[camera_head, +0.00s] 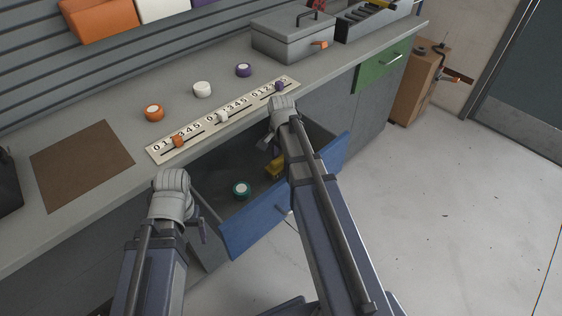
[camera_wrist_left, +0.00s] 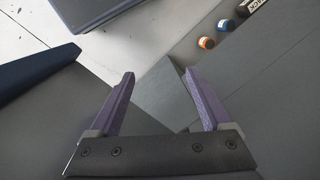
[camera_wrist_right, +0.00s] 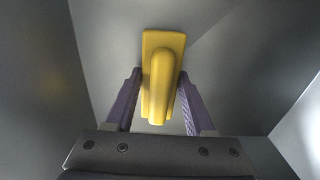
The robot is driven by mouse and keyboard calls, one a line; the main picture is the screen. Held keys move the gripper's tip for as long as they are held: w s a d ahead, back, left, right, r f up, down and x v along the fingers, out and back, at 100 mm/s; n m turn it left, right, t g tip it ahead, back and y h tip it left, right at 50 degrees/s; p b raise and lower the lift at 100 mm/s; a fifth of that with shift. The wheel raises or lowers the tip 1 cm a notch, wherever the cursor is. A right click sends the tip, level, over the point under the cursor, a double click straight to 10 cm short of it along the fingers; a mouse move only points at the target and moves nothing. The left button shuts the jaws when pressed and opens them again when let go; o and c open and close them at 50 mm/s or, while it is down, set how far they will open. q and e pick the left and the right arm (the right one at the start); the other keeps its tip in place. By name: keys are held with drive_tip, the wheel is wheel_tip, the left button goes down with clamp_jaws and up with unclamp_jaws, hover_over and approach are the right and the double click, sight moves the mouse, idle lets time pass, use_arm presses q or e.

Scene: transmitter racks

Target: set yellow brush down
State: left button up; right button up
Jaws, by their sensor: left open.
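The yellow brush (camera_head: 274,166) is inside the open blue-fronted drawer (camera_head: 258,233). In the right wrist view the brush (camera_wrist_right: 163,80) lies between the two purple fingers of my right gripper (camera_wrist_right: 160,74). These fingers stand closer together than the left ones and sit along the brush's sides, shut on it. I cannot tell whether the brush touches the drawer floor. In the head view my right arm partly hides the brush. My left gripper (camera_wrist_left: 160,74) is open and empty, near the left end of the drawer.
A teal round item (camera_head: 241,190) lies in the drawer. On the counter are a slider strip (camera_head: 205,134), orange (camera_head: 153,113), white (camera_head: 202,89) and purple (camera_head: 243,70) round items, a brown mat (camera_head: 82,164) and a grey toolbox (camera_head: 293,37).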

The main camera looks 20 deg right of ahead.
sight(281, 157)
drive_tip(key=o, duration=0.5)
drive_tip(key=shift+c, duration=0.2)
wheel_tip(281, 157, up, 12)
drive_tip(key=p, duration=1.2)
drive_tip(key=shift+r, duration=0.15)
